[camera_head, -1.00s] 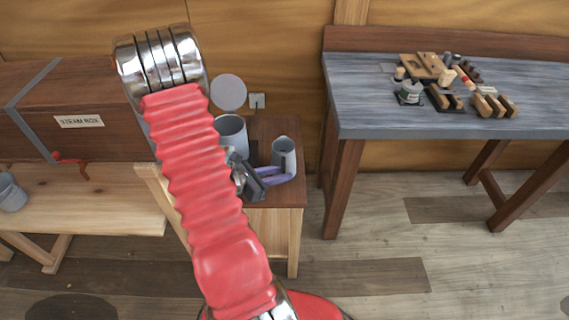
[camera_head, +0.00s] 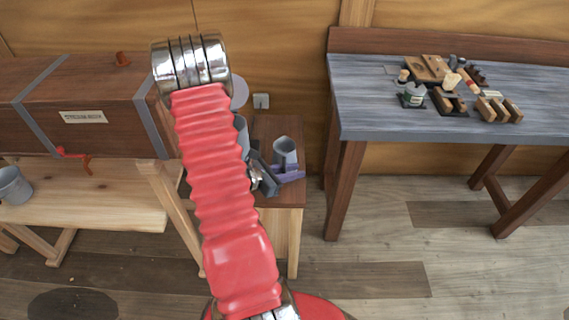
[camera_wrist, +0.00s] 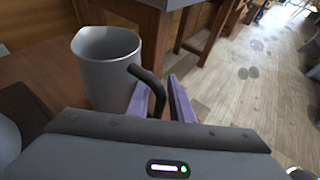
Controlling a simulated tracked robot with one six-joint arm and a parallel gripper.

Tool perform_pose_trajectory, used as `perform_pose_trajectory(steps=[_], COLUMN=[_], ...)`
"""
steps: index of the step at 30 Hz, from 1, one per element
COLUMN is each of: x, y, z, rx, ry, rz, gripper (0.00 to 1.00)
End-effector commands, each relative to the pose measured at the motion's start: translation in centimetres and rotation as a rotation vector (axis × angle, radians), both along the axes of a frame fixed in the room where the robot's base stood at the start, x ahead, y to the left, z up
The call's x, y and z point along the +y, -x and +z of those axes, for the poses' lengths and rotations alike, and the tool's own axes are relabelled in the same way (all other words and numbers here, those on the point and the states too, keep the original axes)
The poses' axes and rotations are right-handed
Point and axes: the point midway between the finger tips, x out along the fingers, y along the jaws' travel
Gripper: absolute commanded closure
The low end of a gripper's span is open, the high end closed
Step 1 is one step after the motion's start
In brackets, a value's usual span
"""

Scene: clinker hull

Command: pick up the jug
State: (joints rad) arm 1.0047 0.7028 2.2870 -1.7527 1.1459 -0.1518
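The jug (camera_head: 285,150) is a grey, upright vessel on a small wooden stand in the head view. In the wrist view the jug (camera_wrist: 106,70) stands at the left, with its black handle (camera_wrist: 143,80) turned toward my gripper. My gripper (camera_wrist: 168,98) has two purple fingers that stand apart, with the handle's lower end near the gap between them. I cannot tell whether a finger touches the handle.
The small stand (camera_head: 285,195) also bears a larger grey vessel (camera_head: 242,130), mostly behind my arm. A steam box (camera_head: 85,100) over a bench with a grey bucket (camera_head: 13,186) is at left. A workbench (camera_head: 380,125) with tools is at right. Floor between is clear.

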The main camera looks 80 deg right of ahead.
Motion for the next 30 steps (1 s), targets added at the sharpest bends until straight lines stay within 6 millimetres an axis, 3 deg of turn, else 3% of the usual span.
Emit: perform_pose_trajectory(steps=[2,11,30], x=[0.01,0.01,-0.03], y=[0.01,0.01,-0.03], z=[0.0,0.0,0.06], rx=[0.0,0.0,0.0], ry=[0.0,0.0,0.002], rz=[0.0,0.0,0.001], gripper=[0.8,1.0,1.0])
